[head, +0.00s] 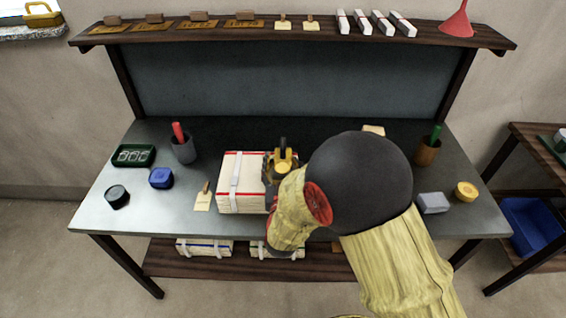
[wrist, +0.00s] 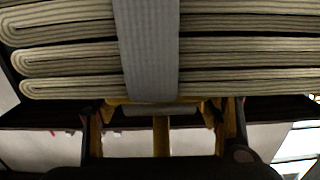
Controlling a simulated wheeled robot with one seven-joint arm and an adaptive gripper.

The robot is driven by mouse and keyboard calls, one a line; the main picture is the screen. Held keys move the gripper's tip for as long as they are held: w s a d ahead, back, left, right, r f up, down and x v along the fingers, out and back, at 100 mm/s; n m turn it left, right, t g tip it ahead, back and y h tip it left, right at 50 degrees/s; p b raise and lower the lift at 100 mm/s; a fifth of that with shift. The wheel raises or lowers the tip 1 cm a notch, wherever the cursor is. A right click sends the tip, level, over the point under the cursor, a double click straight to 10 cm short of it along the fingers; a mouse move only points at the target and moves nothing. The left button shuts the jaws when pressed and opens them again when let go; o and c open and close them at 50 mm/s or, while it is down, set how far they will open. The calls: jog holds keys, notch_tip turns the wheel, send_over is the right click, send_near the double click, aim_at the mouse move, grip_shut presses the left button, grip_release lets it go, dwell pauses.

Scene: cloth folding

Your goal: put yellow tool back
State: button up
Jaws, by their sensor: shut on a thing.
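A yellow tool with a dark upright top (head: 283,157) is at the right side of the strapped cloth stack in the head view. My gripper (head: 281,170) is shut on it. In the wrist view a yellow stem of the tool (wrist: 161,137) shows between my fingers (wrist: 162,112). The cream cloth stack (head: 232,197), with red edging and a pale strap, lies on the grey table (head: 150,215). The stack fills the top of the wrist view (wrist: 70,60), very close to the tool; I cannot tell if they touch.
A grey cup with a red tool (head: 184,149), a green tray (head: 134,155) and blue (head: 161,178) and dark round items (head: 117,196) stand left. A brown cup (head: 427,151), grey block (head: 433,203) and yellow roll (head: 466,191) stand right. A shelf (head: 350,31) overhangs the back.

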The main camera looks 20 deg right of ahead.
jog(key=o, duration=2.2)
jog(key=shift+c, duration=0.2)
